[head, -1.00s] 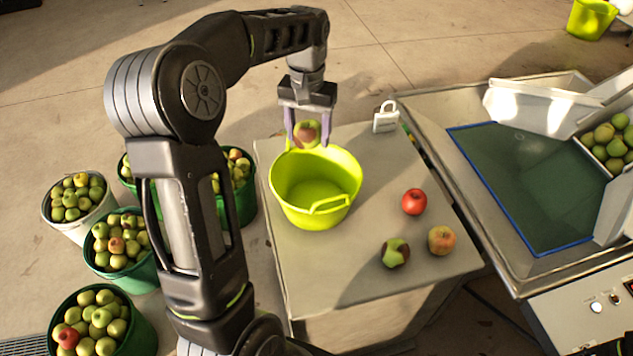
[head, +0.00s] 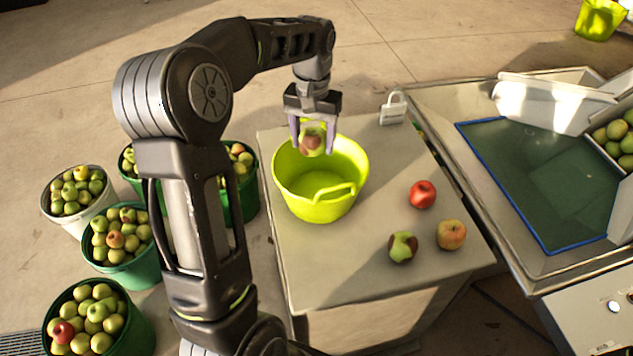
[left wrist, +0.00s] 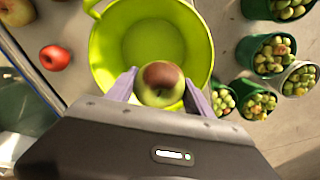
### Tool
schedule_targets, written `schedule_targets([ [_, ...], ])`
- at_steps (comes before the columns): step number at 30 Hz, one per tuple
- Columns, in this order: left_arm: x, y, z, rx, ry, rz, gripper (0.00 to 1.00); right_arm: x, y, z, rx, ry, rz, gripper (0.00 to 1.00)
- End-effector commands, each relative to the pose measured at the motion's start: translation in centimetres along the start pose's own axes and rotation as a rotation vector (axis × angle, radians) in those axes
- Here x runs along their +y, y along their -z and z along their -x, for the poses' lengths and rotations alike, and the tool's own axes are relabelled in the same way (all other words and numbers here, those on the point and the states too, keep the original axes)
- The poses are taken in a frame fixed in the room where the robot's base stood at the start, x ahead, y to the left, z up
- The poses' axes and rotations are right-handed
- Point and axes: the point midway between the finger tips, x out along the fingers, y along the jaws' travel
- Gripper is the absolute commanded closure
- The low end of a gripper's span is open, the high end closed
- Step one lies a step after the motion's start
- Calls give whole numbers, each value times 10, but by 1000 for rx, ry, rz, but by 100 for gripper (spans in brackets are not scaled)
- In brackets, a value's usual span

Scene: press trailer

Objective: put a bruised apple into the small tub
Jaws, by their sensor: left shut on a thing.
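My left gripper (head: 313,141) is shut on a green apple with a brown bruise (head: 313,145). It holds the apple over the far part of the yellow-green small tub (head: 301,207), which stands on the table and looks empty. In the left wrist view the bruised apple (left wrist: 161,84) sits between the purple fingertips, with the tub's open inside (left wrist: 153,40) beyond it. Another green apple with a brown patch (head: 403,247) lies on the table to the right of the tub. My right gripper does not show.
A red apple (head: 422,194) and a yellow-red apple (head: 451,235) lie on the table (head: 345,260). A white padlock-shaped object (head: 393,108) stands at its back edge. Green buckets of apples (head: 136,269) stand on the floor at left. A sorting tray (head: 545,190) is at right.

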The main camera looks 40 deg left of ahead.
Motion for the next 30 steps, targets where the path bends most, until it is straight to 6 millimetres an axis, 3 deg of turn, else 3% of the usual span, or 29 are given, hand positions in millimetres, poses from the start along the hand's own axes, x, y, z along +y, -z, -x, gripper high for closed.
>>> schedule_targets([
  [6, 0, 0, 1, 1, 0, 0, 86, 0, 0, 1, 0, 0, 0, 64],
  [7, 0, 0, 1, 1, 0, 0, 38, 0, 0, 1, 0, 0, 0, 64],
  [15, 0, 0, 1, 1, 0, 0, 16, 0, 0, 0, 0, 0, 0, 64],
  [25, 0, 0, 2, 1, 0, 0, 14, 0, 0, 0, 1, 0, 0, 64],
  [30, 0, 1, 18, 4, 0, -1, 14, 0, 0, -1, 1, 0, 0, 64],
])
